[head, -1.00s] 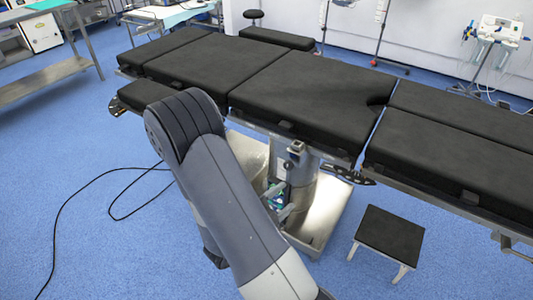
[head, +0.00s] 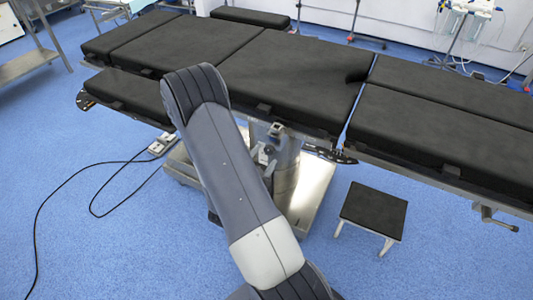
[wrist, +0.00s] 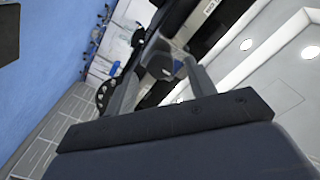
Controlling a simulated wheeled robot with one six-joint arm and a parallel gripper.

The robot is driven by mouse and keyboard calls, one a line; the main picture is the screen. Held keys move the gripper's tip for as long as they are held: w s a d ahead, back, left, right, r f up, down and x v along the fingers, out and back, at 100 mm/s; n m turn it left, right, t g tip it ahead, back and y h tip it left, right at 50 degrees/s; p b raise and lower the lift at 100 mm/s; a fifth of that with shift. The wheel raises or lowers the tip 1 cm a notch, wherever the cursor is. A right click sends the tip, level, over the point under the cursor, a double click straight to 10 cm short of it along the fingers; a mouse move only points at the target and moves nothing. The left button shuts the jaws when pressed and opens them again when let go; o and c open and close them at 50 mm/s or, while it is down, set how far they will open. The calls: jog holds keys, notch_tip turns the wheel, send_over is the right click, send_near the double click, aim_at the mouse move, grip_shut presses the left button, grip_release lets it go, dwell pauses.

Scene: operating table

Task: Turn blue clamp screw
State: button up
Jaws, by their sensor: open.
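My gripper (wrist: 160,70) shows in the wrist view with its two grey fingers apart and nothing clearly held. A dark block-like part, possibly a clamp (wrist: 158,62), appears between and beyond the fingertips. A small blue patch beside it may be the blue clamp screw (wrist: 178,66), but it is too small to be sure. In the head view my arm hides my gripper. A metal clamp-like fitting (head: 275,130) shows on the near side of the operating table (head: 290,70), just right of my arm; I see no clear blue on it.
A black-topped step stool (head: 373,212) stands on the floor at right. The table's metal base (head: 312,190) is behind my arm. A black cable (head: 95,180) lies on the blue floor at left. A metal side table (head: 30,62) stands at the far left.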

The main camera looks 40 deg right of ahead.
aim_at(269, 150)
jog(key=shift+x, duration=1.25)
jog(key=c, duration=1)
jog(key=shift+o, duration=0.2)
